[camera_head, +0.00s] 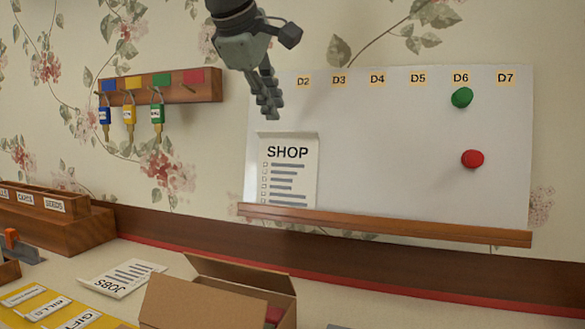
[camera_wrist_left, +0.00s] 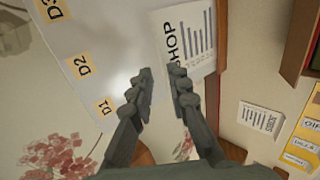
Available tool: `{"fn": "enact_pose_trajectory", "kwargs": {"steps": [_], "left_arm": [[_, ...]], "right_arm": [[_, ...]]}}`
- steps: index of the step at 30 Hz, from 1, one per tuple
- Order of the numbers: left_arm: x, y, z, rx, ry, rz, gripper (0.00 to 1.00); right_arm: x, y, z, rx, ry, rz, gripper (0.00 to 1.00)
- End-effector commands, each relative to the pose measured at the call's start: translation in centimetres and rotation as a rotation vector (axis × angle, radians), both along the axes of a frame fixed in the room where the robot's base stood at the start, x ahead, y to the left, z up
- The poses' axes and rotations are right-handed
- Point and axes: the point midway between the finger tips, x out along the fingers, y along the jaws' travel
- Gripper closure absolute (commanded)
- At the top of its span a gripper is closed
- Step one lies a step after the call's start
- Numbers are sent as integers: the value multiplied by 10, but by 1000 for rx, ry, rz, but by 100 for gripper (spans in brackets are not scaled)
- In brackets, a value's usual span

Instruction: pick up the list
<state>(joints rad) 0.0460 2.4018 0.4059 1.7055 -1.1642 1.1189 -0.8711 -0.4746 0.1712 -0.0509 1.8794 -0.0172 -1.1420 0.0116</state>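A white SHOP list (camera_head: 288,172) with checkbox lines stands upright against the whiteboard (camera_head: 400,140), its bottom at the wooden ledge. It also shows in the left wrist view (camera_wrist_left: 197,35). A second sheet, the JOBS list (camera_head: 124,278), lies on the table; it shows in the left wrist view too (camera_wrist_left: 260,118). My left gripper (camera_head: 270,110) hangs above and slightly left of the SHOP list's top edge. In the left wrist view its fingers (camera_wrist_left: 161,73) are apart with nothing between them; the right-hand finger overlaps the sheet's edge in the picture. My right gripper is out of view.
The wooden ledge (camera_head: 380,225) runs under the board. Green (camera_head: 462,97) and red (camera_head: 472,159) magnets sit on its right side. A key rack (camera_head: 205,87) with tagged keys hangs left. An open cardboard box (camera_head: 205,303) stands below on the table.

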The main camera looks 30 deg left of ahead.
Motion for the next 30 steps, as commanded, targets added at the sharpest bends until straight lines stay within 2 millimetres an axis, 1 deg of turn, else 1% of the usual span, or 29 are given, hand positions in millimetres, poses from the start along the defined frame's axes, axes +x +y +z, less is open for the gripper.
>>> {"fn": "enact_pose_trajectory", "kwargs": {"steps": [1, 6, 13, 17, 23, 27, 30], "left_arm": [[4, 1, -5, -1, 4, 0, 83], [19, 4, -18, 0, 4, 0, 83], [44, 8, -41, -1, 4, 0, 83], [50, 9, -46, 0, 2, -1, 83], [50, 9, -47, 0, 0, 0, 83], [50, 9, -47, 0, 0, 0, 99], [50, 9, -46, 0, 0, 0, 100]], "right_arm": [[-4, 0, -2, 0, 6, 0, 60], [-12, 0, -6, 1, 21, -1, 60], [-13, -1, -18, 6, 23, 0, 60], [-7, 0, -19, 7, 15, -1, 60], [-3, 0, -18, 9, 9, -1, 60], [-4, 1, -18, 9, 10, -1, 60], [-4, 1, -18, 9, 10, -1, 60]]}}
